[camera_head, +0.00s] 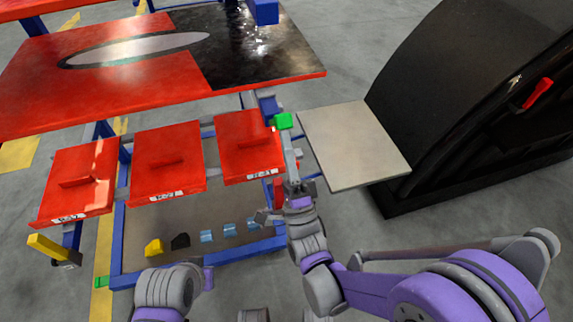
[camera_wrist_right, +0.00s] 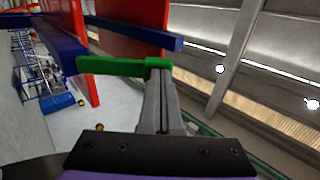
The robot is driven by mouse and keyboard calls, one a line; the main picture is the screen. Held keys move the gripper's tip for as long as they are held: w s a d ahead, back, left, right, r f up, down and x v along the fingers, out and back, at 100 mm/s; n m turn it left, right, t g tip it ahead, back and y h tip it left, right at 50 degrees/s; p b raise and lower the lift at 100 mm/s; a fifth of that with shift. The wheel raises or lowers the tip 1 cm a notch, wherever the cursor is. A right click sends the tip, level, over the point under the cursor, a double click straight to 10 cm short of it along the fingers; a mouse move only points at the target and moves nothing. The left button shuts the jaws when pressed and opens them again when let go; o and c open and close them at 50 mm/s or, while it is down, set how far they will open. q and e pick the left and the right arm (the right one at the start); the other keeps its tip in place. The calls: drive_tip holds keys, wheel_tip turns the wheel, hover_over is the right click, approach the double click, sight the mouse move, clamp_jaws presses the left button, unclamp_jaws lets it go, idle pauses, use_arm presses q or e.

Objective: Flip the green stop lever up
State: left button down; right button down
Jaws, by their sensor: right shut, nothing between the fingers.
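The green stop lever (camera_head: 283,121) shows as a small green block at the right end of the blue frame, just beyond the red panels.
Red panels with handles (camera_head: 168,160) line the frame left of the lever. A beige board (camera_head: 355,143) lies close on the right, beside a black nosecone (camera_head: 450,85) with a red handle. A red and black tabletop (camera_head: 120,75) stands behind. A yellow handle (camera_head: 47,246) juts out at left.

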drive_tip(key=w+r+g+p, duration=0.1)
drive_tip(key=r+g+p, duration=0.1)
drive_tip(key=p, duration=0.1)
drive_tip(key=w+a+r+g+h+p, duration=0.1)
drive_tip(key=w+r+g+p, duration=0.1)
drive_tip(key=p, duration=0.2)
drive_tip(key=w+r+g+p, duration=0.1)
drive_tip(key=r+g+p, duration=0.1)
drive_tip(key=p, duration=0.1)
drive_tip(key=shift+w+a+r+h, duration=0.15)
drive_tip(key=shift+w+r+h, duration=0.05)
drive_tip(key=shift+w+h, duration=0.2)
drive_tip(key=shift+w+a+r+g+p, duration=0.1)
drive_tip(key=shift+w+g+p, duration=0.35)
drive_tip(key=shift+g+p, duration=0.25)
drive_tip(key=shift+w+a+r+p, duration=0.15)
drive_tip(key=shift+w+p, duration=0.2)
drive_tip(key=shift+w, duration=0.1)
drive_tip(key=shift+r, duration=0.1)
